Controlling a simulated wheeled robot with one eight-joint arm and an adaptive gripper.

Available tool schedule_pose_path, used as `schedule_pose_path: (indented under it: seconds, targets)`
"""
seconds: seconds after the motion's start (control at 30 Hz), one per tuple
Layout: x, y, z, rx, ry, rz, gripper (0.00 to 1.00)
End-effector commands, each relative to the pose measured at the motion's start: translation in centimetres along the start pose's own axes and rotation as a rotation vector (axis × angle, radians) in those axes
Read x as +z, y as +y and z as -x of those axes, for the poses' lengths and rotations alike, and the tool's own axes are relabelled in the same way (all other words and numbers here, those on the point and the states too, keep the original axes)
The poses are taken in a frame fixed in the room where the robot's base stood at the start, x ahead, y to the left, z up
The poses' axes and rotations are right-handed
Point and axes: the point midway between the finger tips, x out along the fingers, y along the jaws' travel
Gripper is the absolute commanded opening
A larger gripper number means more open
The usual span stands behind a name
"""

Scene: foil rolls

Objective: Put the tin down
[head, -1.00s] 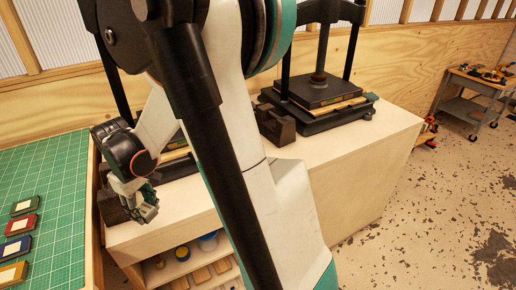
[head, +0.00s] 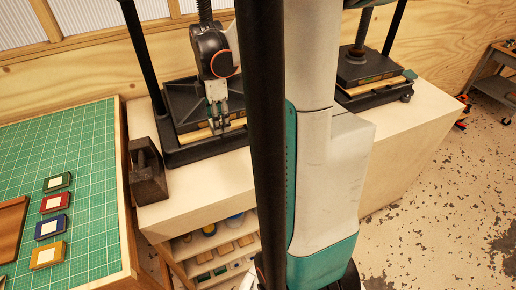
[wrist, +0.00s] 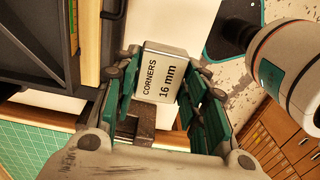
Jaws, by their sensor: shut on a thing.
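The tin (wrist: 165,72) is a small silvery box with a pale label reading "CORNERS 16 mm". My gripper (wrist: 162,70) is shut on it, with a green-padded finger on each side, in the wrist view. In the head view my gripper (head: 220,122) points down in front of the left press (head: 178,150), over its front edge. The tin itself cannot be made out clearly there, nor can the gap below it.
The pale bench top (head: 200,190) is bare in front of the left press. A dark block (head: 148,178) stands at its left end. A second press (head: 365,75) stands to the right. A green mat (head: 100,150) holds several coloured labelled cases (head: 54,204).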

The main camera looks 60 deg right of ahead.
Motion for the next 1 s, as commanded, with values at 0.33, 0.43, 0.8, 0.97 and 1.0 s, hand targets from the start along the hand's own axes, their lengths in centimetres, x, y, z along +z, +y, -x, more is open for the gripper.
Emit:
schedule_pose_path:
  seconds: [0.33, 0.43, 0.8, 0.97, 1.0]
  targets:
    - [-0.1, 0.1, -7.2, 0.0, 0.0, -0.001, 0.13]
    - [-0.1, 0.1, -9.7, 0.0, 0.0, -0.001, 0.13]
    - [-0.1, 0.0, -15.5, 0.0, 0.0, -0.001, 0.13]
    - [-0.1, 0.0, -16.4, 0.0, 0.0, -0.001, 0.13]
    - [-0.1, 0.0, -16.9, 0.0, 0.0, -0.001, 0.13]
